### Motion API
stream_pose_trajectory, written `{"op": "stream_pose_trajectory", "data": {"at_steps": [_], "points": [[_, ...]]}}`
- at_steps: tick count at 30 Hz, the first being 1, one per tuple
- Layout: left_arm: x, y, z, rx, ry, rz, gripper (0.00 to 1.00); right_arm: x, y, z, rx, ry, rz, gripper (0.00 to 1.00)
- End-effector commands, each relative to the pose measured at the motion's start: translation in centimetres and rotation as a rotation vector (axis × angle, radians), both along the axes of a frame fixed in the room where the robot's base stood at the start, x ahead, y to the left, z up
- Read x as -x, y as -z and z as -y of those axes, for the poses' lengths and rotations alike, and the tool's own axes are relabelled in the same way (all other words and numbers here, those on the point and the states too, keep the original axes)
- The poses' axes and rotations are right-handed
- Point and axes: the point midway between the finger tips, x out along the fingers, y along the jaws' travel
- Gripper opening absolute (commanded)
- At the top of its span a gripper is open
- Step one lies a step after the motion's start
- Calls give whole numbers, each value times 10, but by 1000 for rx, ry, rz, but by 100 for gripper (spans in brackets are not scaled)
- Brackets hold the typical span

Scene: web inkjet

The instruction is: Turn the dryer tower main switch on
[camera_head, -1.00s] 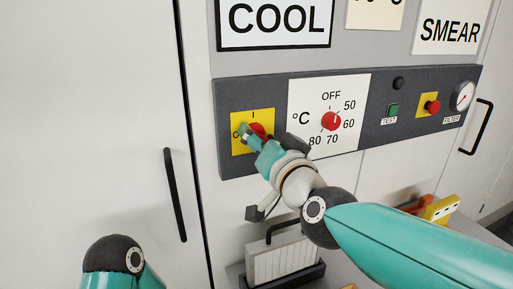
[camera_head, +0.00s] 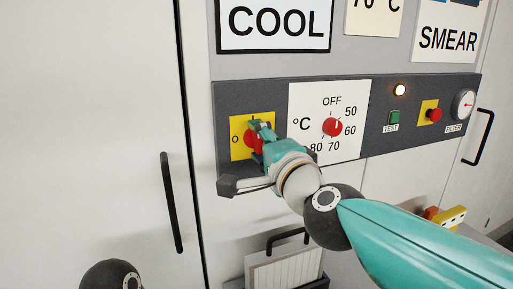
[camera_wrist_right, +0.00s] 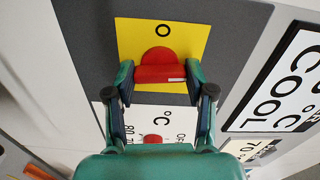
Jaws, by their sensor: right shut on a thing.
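The main switch is a red rotary knob (camera_head: 248,137) on a yellow plate (camera_head: 237,131), at the left end of the dark control panel. My right gripper (camera_head: 259,137) is shut on its grip bar. In the right wrist view the gripper fingers (camera_wrist_right: 158,76) stand on both sides of the knob (camera_wrist_right: 158,62). The white mark on the bar points right there, away from the O, which matches the I side at the top in the head view. An amber lamp (camera_head: 399,90) on the panel is lit. My left gripper is not in view; only a dark left-arm joint shows.
A red temperature dial (camera_head: 333,127) sits right of the switch on a white plate. Further right are a green TEST button (camera_head: 394,117), a red button (camera_head: 434,115) and a gauge (camera_head: 464,104). A black door handle (camera_head: 172,203) stands out at the left.

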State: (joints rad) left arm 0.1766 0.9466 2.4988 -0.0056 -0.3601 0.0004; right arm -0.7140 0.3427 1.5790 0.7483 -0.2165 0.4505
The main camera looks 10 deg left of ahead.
Motion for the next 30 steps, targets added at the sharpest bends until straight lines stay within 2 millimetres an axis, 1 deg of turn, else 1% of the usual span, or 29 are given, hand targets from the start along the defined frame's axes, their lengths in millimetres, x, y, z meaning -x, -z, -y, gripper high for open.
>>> {"op": "stream_pose_trajectory", "data": {"at_steps": [1,9,24,25,28,29,30], "points": [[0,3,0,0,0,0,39,0,9,-2,-12,-6,-26,19],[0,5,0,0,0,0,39,0,9,-2,-90,-5,-79,19],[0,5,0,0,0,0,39,0,9,-2,-105,-4,-91,19],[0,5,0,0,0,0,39,0,9,-2,-105,-4,-91,59],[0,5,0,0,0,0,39,0,8,-2,-106,-4,-88,76],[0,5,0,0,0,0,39,0,7,-2,-105,-4,-87,79],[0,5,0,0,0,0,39,0,6,-2,-106,-3,-86,79]]}}
